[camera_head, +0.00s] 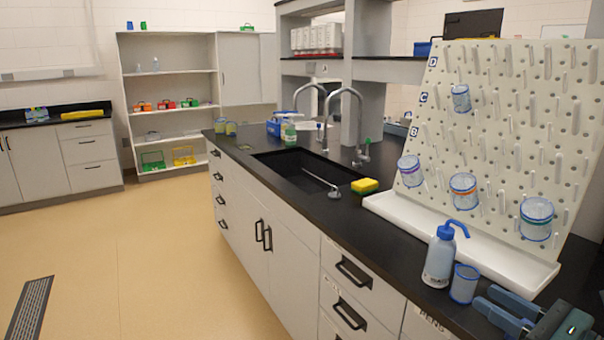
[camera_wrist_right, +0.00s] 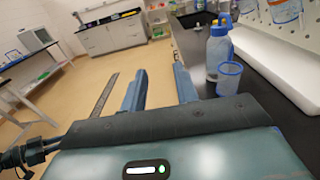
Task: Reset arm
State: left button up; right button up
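My right gripper (camera_head: 486,298) is at the lower right in the head view, by the counter's front edge. In the right wrist view its two blue fingers (camera_wrist_right: 159,82) stand apart with nothing between them. A blue-rimmed clear beaker (camera_head: 464,284) stands upright on the counter just beyond the fingers, apart from them; it also shows in the wrist view (camera_wrist_right: 229,79). A blue-capped wash bottle (camera_head: 439,262) stands behind the beaker and shows in the wrist view (camera_wrist_right: 217,52). My left gripper is out of view.
A white pegboard rack (camera_head: 500,110) with several blue-rimmed vessels and a white drip tray (camera_head: 455,235) stands at the right. A sink (camera_head: 300,172) with curved taps and a yellow sponge (camera_head: 364,185) are farther along the counter. The floor (camera_head: 150,260) at left is clear.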

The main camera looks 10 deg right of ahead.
jog(key=s+f+m+g+h+p, duration=0.1)
jog(key=s+f+m+h+p, duration=0.15)
jog(key=f+m, duration=0.8)
jog(key=s+f+m+g+h+p, duration=0.1)
jog(key=s+f+m+h, duration=0.15)
jog(key=f+m, duration=0.75)
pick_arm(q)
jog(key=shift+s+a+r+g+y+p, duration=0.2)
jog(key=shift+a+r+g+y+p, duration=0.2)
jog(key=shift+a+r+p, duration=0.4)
pick_arm(e)
jog(key=s+a+f+m+g+y, duration=0.1)
jog(key=a+f+m+g, duration=0.1)
jog(key=a+m, duration=0.6)
jog(key=s+a+f+m+g, duration=0.2)
jog(key=a+f+m, duration=0.1)
jog(key=a+m, duration=0.6)
jog(key=a, duration=0.3)
jog(key=shift+a+y, duration=0.4)
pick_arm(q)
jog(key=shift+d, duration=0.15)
pick_arm(e)
jog(key=shift+s, duration=0.1)
